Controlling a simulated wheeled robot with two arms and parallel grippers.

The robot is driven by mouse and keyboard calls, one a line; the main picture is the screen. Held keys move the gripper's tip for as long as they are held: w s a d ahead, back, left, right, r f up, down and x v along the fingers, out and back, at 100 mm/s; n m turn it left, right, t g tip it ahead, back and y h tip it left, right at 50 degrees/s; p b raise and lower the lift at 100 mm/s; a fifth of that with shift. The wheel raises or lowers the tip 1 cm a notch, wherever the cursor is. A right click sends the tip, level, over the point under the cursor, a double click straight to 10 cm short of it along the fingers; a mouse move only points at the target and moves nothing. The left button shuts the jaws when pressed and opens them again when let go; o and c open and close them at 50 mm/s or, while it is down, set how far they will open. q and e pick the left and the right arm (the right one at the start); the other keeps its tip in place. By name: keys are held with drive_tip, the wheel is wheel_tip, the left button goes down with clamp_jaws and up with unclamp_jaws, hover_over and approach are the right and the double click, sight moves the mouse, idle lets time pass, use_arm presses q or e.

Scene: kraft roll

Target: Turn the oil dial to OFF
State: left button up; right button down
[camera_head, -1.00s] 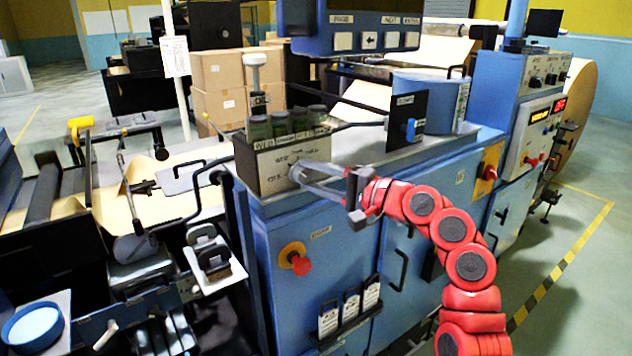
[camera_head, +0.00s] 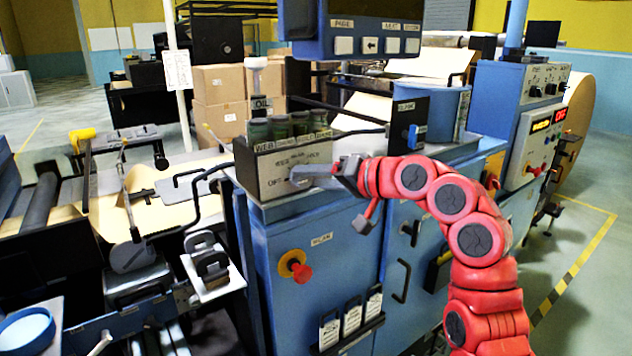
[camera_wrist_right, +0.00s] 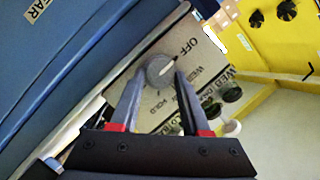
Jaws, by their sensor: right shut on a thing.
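The oil dial (camera_wrist_right: 160,72) is a round grey knob on the pale label plate (camera_head: 280,172) of the box marked OIL. In the right wrist view its pale mark points up and right, toward the side where OFF (camera_wrist_right: 186,46) and WEB are printed; I cannot tell exactly where it settles. My right gripper (camera_wrist_right: 161,76) is shut on the dial, with one finger on each side of it. In the head view the right gripper (camera_head: 300,174) reaches the plate from the right and largely hides the dial. My left gripper is not in view.
Several green-topped bottles (camera_head: 285,128) stand behind the plate. A blue switch (camera_head: 415,136) sits on a dark panel to the right. A red stop button (camera_head: 301,272) and card holders (camera_head: 350,318) are on the cabinet front below. A monitor (camera_head: 370,30) hangs above.

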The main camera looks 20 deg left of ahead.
drive_tip(key=shift+s+a, duration=0.25)
idle(0.3)
drive_tip(key=c, duration=0.5)
unclamp_jaws()
drive_tip(key=shift+c, duration=0.2)
drive_tip(key=shift+o, duration=0.8)
drive_tip(key=shift+a, duration=0.1)
drive_tip(key=shift+a+f, duration=0.1)
drive_tip(key=shift+w, duration=0.1)
drive_tip(key=shift+w+d, duration=0.1)
drive_tip(key=shift+d, duration=0.1)
drive_tip(key=shift+d, duration=0.5)
drive_tip(key=b+v, duration=0.1)
drive_tip(key=v, duration=1.5)
drive_tip(key=shift+s+r, duration=0.3)
drive_tip(key=shift+s, duration=0.05)
